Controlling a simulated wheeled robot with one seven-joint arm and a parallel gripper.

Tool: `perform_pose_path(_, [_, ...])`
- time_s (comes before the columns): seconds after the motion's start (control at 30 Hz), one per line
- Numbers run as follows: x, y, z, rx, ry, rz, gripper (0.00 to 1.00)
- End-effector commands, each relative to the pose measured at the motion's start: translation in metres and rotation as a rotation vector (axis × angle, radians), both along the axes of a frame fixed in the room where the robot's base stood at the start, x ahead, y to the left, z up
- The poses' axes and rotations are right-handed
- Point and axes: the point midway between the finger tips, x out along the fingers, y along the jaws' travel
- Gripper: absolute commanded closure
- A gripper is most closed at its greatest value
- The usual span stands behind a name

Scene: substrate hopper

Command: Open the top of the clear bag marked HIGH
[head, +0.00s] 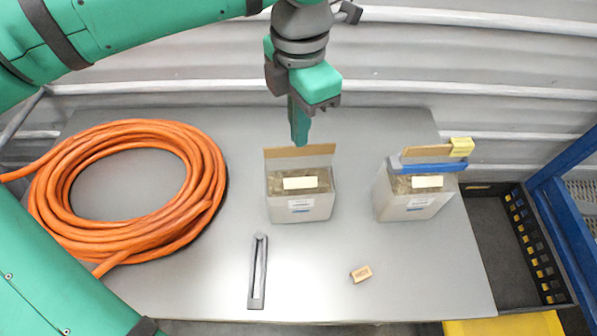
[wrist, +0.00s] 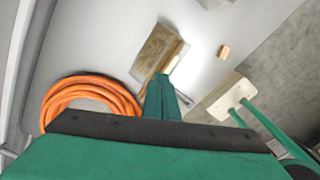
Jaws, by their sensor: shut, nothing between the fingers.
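Two clear bags of brownish substrate stand on the grey table. The middle bag (head: 300,207) has a tan strip (head: 299,151) upright along its back top edge and no clip on it; it also shows in the wrist view (wrist: 152,50). The right bag (head: 413,205) has a blue clip (head: 428,168) across its top and a yellow tag (head: 461,147) at the clip's right end. Both bags have pale labels; I cannot read HIGH on either. My gripper (head: 300,141) is shut and empty, pointing down just above the middle bag's tan strip.
A grey clip-like bar (head: 258,272) lies in front of the middle bag. A small tan block (head: 361,274) lies to its right. A coiled orange hose (head: 205,180) fills the table's left. A dark bin (head: 500,255) stands beyond the right edge. The front middle is mostly clear.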

Motion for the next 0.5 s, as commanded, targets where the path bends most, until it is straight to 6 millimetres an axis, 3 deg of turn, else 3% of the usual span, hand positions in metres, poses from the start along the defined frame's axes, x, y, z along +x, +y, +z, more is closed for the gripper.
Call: perform_pose_path(0.5, [0.0, 0.0001, -0.007, 0.0, 0.001, 0.0, 1.0])
